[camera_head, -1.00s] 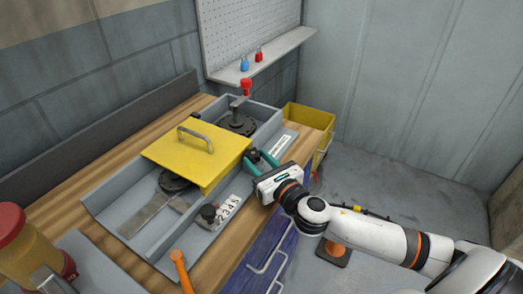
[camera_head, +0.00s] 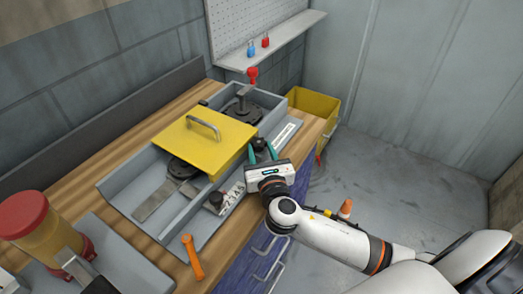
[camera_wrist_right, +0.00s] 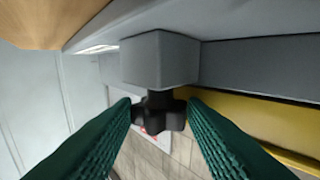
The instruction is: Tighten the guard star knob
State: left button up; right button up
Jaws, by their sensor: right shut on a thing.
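The black star knob (camera_head: 260,145) sits at the right side of the grey housing, beside the yellow guard cover (camera_head: 205,142). My right gripper (camera_head: 262,150) is shut on this knob, with one green finger on each side. In the right wrist view the dark lobed knob (camera_wrist_right: 158,113) sits between the two ribbed green fingertips, below a grey block (camera_wrist_right: 160,60). The fingertips partly hide its lobes. A second dark knob (camera_head: 216,199) stands on the front of the grey housing (camera_head: 128,198), near a printed label. My left gripper is not in view.
A red-lidded yellow container (camera_head: 40,230) stands at the near left. An orange handle (camera_head: 192,257) lies near the front edge. A yellow bin (camera_head: 313,105) is at the far right end. A pegboard shelf (camera_head: 270,45) holds padlocks. The floor at right is open.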

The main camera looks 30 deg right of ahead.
jog(key=o, duration=0.7)
jog(key=shift+s, duration=0.1)
jog(key=b+v, duration=0.1)
jog(key=v, duration=1.1)
jog(key=shift+f, duration=0.1)
